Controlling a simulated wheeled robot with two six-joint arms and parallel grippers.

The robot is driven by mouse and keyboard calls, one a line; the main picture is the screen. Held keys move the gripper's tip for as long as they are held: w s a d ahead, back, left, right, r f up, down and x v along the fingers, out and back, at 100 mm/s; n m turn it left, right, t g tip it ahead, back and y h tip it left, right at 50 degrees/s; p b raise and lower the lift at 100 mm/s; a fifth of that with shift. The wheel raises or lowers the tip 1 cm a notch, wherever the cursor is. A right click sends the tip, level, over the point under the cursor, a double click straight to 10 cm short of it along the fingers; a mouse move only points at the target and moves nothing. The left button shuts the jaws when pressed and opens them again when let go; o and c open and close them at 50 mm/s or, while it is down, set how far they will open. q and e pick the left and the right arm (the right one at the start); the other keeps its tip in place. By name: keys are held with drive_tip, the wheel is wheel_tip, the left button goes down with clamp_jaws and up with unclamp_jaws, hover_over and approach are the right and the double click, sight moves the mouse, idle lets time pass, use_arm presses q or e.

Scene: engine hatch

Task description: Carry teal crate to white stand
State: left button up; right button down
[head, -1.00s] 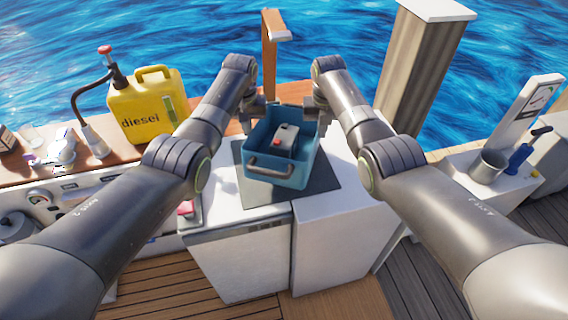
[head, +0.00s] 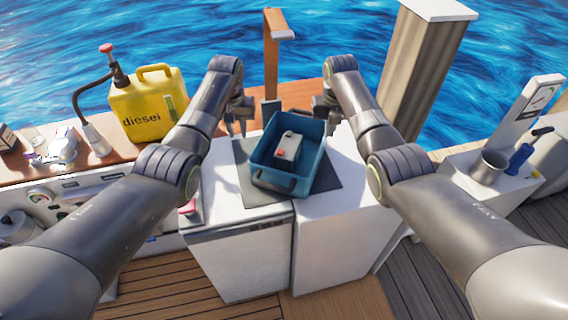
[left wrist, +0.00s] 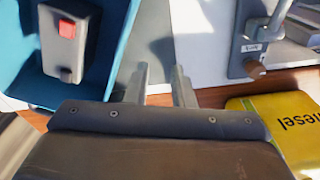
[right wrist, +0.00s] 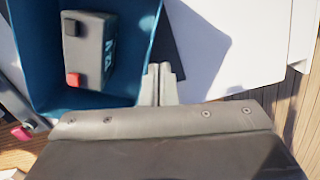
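The teal crate (head: 318,170) sits on a dark mat (head: 328,185) on the white counter, turned a little. A grey box-shaped item with a red cap (head: 288,148) lies inside it. A white block (head: 345,245) stands right beside the counter; it may be the white stand, though I cannot be sure. My left gripper (head: 238,122) is open and empty, left of the crate's far end; its fingers (left wrist: 162,85) show a clear gap. My right gripper (head: 326,110) is beside the crate's far right corner. Its fingers (right wrist: 161,82) are together, with nothing visible between them.
A yellow diesel can (head: 145,108) stands on the wooden ledge at left. A brown post (head: 270,55) rises behind the crate, and a thick piling (head: 415,75) is at back right. A metal mug (head: 489,166) stands on a white surface at right.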

drive_tip(key=c, duration=1.7)
unclamp_jaws()
drive_tip(key=shift+s+a, duration=0.1)
use_arm(q)
drive_tip(key=shift+a, duration=0.15)
drive_tip(key=shift+r, duration=0.1)
wheel_tip(320, 180, up, 12)
drive_tip(key=shift+s, duration=0.4)
use_arm(e)
drive_tip(key=r, duration=1.2)
drive_tip(key=shift+s, duration=0.4)
use_arm(q)
drive_tip(key=shift+f, duration=0.2)
